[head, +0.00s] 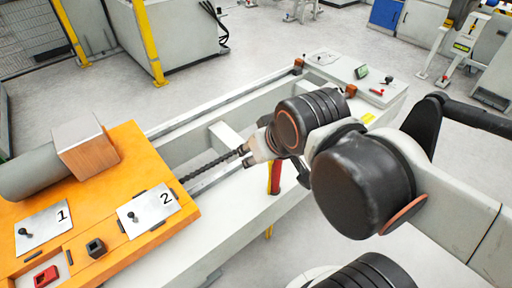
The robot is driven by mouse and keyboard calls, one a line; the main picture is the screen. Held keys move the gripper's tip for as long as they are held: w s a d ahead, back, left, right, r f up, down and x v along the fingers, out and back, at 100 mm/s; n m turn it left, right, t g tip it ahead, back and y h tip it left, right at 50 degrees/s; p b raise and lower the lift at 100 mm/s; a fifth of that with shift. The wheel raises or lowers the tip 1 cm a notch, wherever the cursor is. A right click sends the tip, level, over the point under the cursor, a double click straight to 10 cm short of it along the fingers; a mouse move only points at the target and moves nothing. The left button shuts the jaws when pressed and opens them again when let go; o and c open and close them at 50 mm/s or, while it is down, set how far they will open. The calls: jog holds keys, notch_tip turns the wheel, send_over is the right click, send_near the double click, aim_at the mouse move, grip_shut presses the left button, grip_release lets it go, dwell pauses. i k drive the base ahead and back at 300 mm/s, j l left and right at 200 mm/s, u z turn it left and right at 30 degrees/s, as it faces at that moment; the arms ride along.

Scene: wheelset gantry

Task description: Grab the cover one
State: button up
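Cover one is a pale flat plate (42,232) marked "1" with a small black knob at its left. It lies on the orange top of the bench (128,143) at the left. A similar plate marked "2" (149,212) lies to its right, also with a black knob. My arm comes in from the right, and its big black joints fill the middle right, well away from both plates. Nothing covers or touches cover one.
A grey cylinder with a brown-faced block (88,146) stands behind cover one. A black square socket (96,247) and a red part (46,276) sit in front. A dark threaded rod (213,166) runs right from the bench. A small far panel (345,73) carries several small items.

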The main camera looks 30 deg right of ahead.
aim_at(33, 231)
jog(key=u, duration=1.45)
jog(key=j, duration=0.1)
